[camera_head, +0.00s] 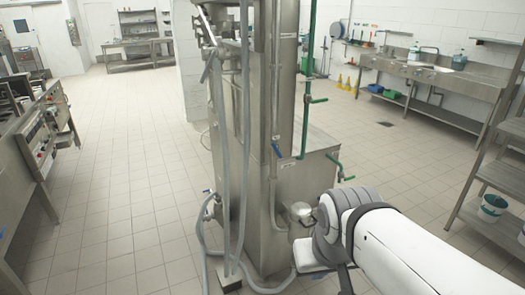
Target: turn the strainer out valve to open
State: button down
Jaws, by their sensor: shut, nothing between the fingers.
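The metal filler machine (258,200) stands in the middle of the room. A small valve with a blue handle (277,150) sits on its upright pipe. A round silver fitting (300,212) shows low on the machine, just left of my wrist. My arm reaches in from the lower right; its fingers are hidden behind my wrist.
Grey hoses (243,120) hang down the machine's left side and loop on the floor. A metal worktop with controls (45,125) is at the left, a sink bench (440,72) at the back right, and a shelf rack (497,175) at the right. The tiled floor at left is clear.

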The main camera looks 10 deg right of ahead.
aim_at(277, 152)
jog(key=z, duration=0.05)
jog(key=i, duration=1)
jog(key=u, duration=0.05)
